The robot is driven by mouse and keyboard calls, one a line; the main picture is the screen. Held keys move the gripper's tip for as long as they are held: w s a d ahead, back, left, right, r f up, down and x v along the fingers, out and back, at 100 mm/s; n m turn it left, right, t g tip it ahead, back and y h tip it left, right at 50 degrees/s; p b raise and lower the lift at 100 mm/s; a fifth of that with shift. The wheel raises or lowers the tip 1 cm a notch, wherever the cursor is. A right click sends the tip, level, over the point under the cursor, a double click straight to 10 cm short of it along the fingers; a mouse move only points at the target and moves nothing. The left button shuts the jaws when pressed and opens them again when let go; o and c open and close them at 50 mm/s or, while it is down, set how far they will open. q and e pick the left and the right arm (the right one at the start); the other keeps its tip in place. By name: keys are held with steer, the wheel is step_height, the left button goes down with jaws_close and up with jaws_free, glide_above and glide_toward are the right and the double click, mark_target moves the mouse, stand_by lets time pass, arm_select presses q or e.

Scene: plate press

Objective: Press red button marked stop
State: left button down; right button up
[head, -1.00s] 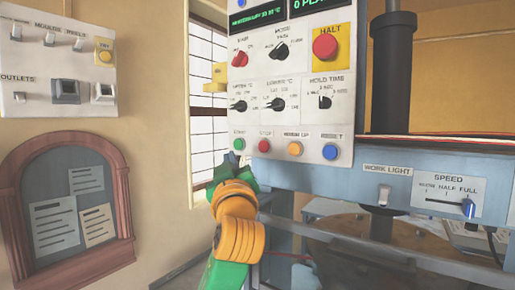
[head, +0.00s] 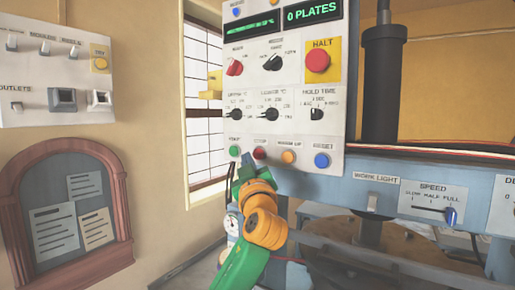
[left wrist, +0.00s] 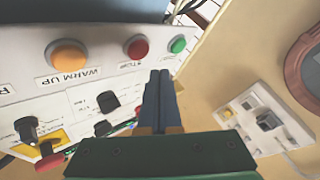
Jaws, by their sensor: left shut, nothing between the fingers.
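The red stop button (head: 259,153) is in the bottom row of the light control panel, between a green start button (head: 234,150) and an orange warm-up button (head: 288,157). My left gripper (head: 246,161) is shut and empty, its tips just below the row between the green and red buttons. In the left wrist view the red stop button (left wrist: 137,48) shows uncovered, up and slightly left of the shut fingertips (left wrist: 159,74). The green button (left wrist: 178,44) is up and right of them. I cannot tell the exact gap to the panel. My right gripper is not in view.
A larger red HALT button (head: 317,61) on yellow and a red knob (head: 234,68) are higher on the panel. A blue reset button (head: 321,160) ends the row. A blue press beam (head: 350,186) runs right. A wall switch panel (head: 60,75) is at left.

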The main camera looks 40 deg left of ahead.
mark_target(259, 154)
arm_select(q)
steer(key=shift+w+a+f, duration=0.15)
steer(key=shift+w+a, duration=0.05)
steer(key=shift+w, duration=0.7)
stand_by(0.4)
stand_by(1.0)
steer(key=shift+w, duration=0.4)
